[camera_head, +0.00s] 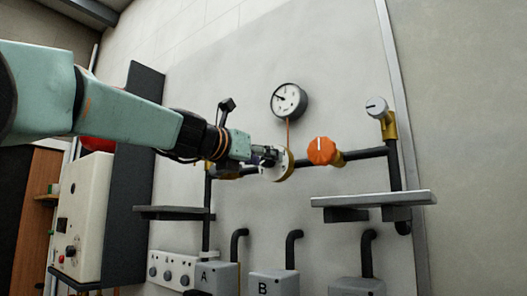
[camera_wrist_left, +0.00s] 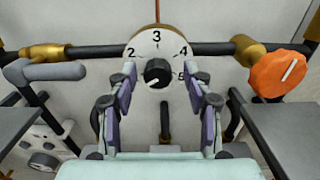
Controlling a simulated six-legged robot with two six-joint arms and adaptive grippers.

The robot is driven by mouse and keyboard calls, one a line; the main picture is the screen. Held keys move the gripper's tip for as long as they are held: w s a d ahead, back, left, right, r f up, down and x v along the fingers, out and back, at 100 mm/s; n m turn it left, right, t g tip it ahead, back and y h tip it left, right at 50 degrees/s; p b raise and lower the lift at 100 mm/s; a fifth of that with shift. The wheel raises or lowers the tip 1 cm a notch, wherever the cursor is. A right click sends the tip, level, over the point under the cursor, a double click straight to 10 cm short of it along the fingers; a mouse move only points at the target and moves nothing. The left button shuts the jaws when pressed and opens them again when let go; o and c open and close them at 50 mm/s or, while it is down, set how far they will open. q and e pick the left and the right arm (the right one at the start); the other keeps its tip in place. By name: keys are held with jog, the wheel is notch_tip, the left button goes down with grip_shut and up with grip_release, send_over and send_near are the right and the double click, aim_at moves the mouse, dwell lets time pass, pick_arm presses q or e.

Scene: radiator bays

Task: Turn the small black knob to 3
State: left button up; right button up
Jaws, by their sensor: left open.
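The small black knob (camera_wrist_left: 157,73) sits in the middle of a round white dial (camera_wrist_left: 146,45) with the numbers 2, 3, 4 and 5 showing. Its white mark lies toward its lower left, away from the 3 at the top. In the head view, the dial (camera_head: 279,170) is on the wall pipe, and the knob is hidden behind my gripper. My left gripper (camera_wrist_left: 159,92) is open, with a finger on each side below and beside the knob. I see no clear contact. The left gripper (camera_head: 263,157) reaches the dial in the head view. My right gripper is not in view.
An orange knob (camera_head: 321,151) sits on the same pipe to the right, with a grey knob (camera_head: 377,106) higher up. A gauge (camera_head: 289,101) hangs above. Shelves (camera_head: 372,199) jut out below, over boxes marked A (camera_head: 217,277) and B (camera_head: 274,284).

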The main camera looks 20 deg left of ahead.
pick_arm(q)
jog(key=shift+s+a, duration=0.1)
jog(key=shift+a, duration=0.25)
jog(key=shift+w+d, duration=0.2)
jog(key=shift+d, duration=0.2)
jog(key=c, duration=0.5)
jog(key=shift+a+f, duration=0.1)
jog(key=shift+a, duration=0.1)
jog(key=c, duration=0.3)
jog(key=shift+d, duration=0.1)
grip_shut()
